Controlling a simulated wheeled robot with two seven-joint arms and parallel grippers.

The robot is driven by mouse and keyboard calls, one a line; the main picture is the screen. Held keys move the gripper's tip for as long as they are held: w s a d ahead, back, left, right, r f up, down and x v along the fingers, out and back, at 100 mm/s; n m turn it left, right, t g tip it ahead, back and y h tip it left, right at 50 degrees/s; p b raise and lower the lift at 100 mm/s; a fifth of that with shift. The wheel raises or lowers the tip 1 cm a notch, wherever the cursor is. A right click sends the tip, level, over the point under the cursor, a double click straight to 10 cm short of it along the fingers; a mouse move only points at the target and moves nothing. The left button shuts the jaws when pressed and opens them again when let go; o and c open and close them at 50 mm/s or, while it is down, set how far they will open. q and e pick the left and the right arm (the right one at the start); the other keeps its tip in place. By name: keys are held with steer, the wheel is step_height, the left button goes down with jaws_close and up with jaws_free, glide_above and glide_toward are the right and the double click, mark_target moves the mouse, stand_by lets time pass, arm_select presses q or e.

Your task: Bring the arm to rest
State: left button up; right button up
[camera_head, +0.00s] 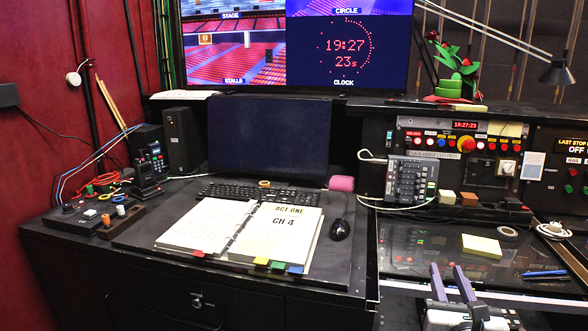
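My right gripper (447,270) shows at the bottom right, its two purple-grey fingers pointing up and away from me. A gap shows between the fingers, with nothing held in it. It is in front of the dark glossy desk panel (430,258), below the upright cue panel. The cue panel (420,123) carries a row of lit buttons, a large red button (466,144) and a small red clock readout. My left gripper is not in view.
An open script binder (240,235), keyboard (262,194) and mouse (340,229) lie on the left desk. A keypad unit (411,180) stands against the panel. A yellow note pad (481,246), tape roll (508,234) and blue pens (545,274) lie near my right gripper.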

steer(key=s+a+f+m+g+y, duration=0.1)
steer(key=s+a+f+m+g, duration=0.2)
steer(key=f, duration=0.4)
steer(key=s+a+f+m+g+y, duration=0.1)
steer(key=s+a+f+m+y, duration=0.15)
steer(key=s+f+m, duration=0.35)
steer(key=s+a+f+m+g+y, duration=0.1)
steer(key=s+a+f+m+g, duration=0.2)
steer(key=f, duration=0.4)
steer(key=s+a+f+m+g+y, duration=0.1)
steer(key=s+a+f+m, duration=0.2)
steer(key=s+f+m, duration=0.3)
steer(key=s+a+f+m+g+y, duration=0.1)
steer(key=s+a+f+m, duration=0.2)
steer(key=s+m, duration=1)
step_height(320, 180, down, 3)
steer(key=shift+s+r+m, duration=0.1)
steer(key=shift+s+m, duration=0.2)
steer(key=shift+s, duration=0.35)
steer(key=shift+a, duration=0.1)
